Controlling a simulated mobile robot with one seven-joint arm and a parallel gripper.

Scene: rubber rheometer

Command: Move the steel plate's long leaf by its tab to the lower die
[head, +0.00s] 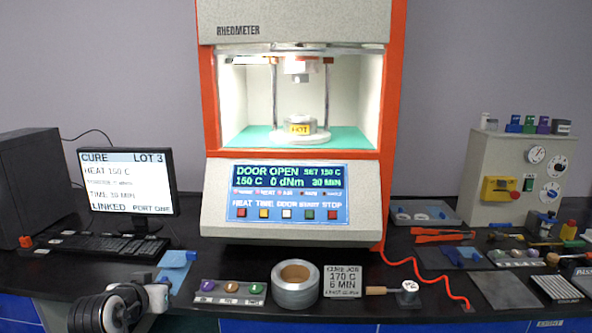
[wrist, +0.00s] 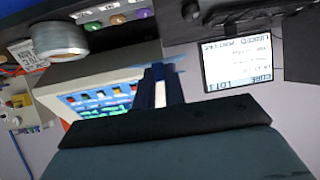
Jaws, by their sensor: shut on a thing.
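My gripper (wrist: 160,72) shows in the wrist view as two dark blue fingers close together. It is shut on a thin piece, taken as the long leaf (wrist: 160,94), of which only a narrow sliver shows between the fingers. Its tab and outline are hidden. In the head view my wrist is at the lower left, in front of the keyboard and well away from the rheometer. The lower die (head: 300,127), labelled HOT, stands in the open, lit chamber with nothing visible on it. A bare grey plate (head: 497,290), perhaps the steel plate, lies at the right.
The rheometer (head: 290,200) shows DOOR OPEN and 150 C. A light blue piece (head: 176,262), a button tray (head: 230,292), a tape roll (head: 296,288) and a job card (head: 342,281) line the front. The monitor (head: 127,182) is left. Tools and a red cable (head: 430,270) crowd the right.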

